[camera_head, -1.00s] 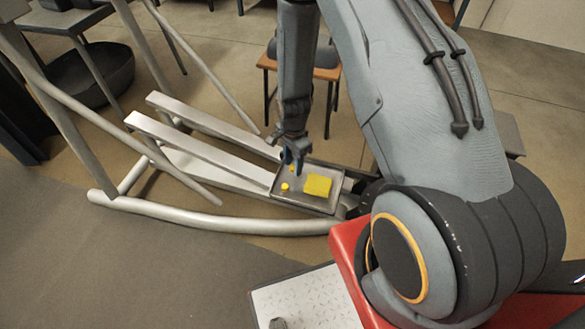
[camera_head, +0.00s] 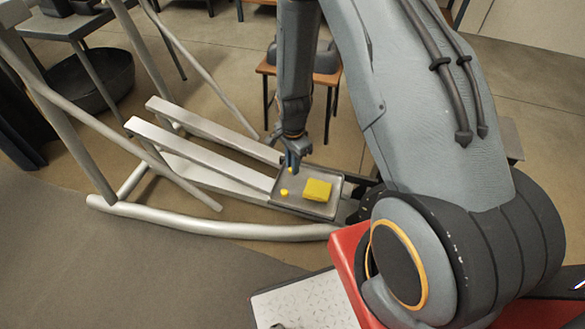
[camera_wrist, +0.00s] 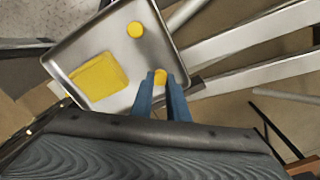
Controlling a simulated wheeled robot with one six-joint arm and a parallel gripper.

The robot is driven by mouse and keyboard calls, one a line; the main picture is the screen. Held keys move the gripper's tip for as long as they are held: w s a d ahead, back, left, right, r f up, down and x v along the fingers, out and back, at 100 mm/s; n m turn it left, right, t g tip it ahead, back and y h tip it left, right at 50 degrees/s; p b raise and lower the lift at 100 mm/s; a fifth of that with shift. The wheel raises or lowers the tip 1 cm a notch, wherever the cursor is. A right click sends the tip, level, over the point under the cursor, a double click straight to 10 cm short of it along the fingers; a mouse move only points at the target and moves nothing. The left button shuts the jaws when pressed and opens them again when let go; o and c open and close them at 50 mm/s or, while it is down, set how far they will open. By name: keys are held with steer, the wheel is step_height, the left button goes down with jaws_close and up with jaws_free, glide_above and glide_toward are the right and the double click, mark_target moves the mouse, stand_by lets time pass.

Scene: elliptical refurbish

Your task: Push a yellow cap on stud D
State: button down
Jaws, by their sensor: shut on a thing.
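My gripper (camera_head: 292,162) points down over the grey metal tray (camera_head: 330,175). In the wrist view its two blue fingers (camera_wrist: 162,88) are shut on a small round yellow cap (camera_wrist: 160,77), which shows between the tips near the tray's edge. In the head view the held cap (camera_head: 290,170) shows just below the fingertips. Another round yellow cap (camera_wrist: 135,29) lies loose in the tray; it is also in the head view (camera_head: 283,191). I cannot make out stud D in either view.
A yellow block (camera_wrist: 99,76) lies in the tray; it also shows in the head view (camera_head: 317,190). Two pale metal rails (camera_head: 195,125) run up to the tray, with a curved silver tube (camera_head: 210,226) in front. A wooden stool (camera_head: 325,77) stands behind.

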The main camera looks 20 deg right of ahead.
steer(key=s+r+n+p, duration=0.2)
steer(key=s+r+n, duration=0.1)
steer(key=r+n, duration=1)
steer(key=shift+s+n+p, duration=0.35)
steer(key=shift+n, duration=0.35)
